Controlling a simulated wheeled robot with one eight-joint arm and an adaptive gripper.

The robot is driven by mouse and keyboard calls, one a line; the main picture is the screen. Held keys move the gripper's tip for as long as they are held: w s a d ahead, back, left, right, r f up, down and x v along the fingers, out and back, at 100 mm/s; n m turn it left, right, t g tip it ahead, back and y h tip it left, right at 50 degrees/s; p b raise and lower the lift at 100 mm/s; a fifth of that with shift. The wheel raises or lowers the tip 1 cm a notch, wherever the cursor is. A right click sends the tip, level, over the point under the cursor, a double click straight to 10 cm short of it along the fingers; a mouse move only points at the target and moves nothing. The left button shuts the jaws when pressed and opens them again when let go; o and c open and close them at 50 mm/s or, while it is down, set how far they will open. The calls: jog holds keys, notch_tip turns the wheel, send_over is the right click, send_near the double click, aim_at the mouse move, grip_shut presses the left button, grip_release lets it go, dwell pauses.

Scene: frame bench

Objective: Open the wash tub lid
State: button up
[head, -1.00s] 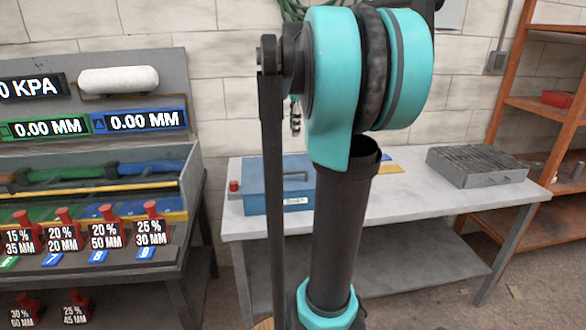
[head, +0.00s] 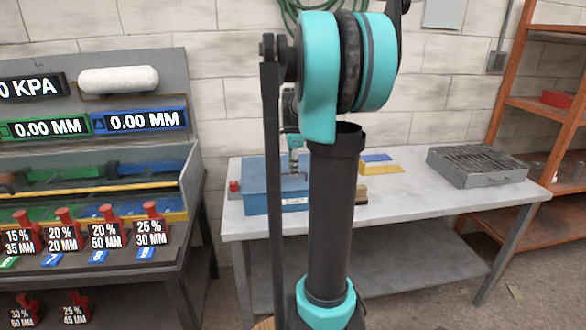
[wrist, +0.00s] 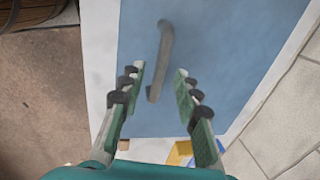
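The wash tub (head: 262,200) is a blue box with a pale label on its front, on the light bench. Its flat blue lid (head: 262,172) is shut. In the wrist view the lid (wrist: 215,60) fills most of the picture, with a grey bar handle (wrist: 163,45) on it. My gripper (wrist: 161,72) is open and empty above the lid. The handle runs between its two fingers in the picture, and I see no contact. In the head view my gripper (head: 294,165) is over the tub's right part, partly hidden by my arm.
The bench (head: 400,205) has free room right of the tub. Blue and yellow pieces (head: 380,165) lie behind, and a grey ribbed box (head: 476,168) sits at the right end. A rack with red-handled items (head: 105,235) stands left, orange shelves (head: 545,110) right.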

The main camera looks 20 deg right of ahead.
jog(key=shift+f, duration=0.3)
jog(key=shift+c, duration=0.6)
grip_shut()
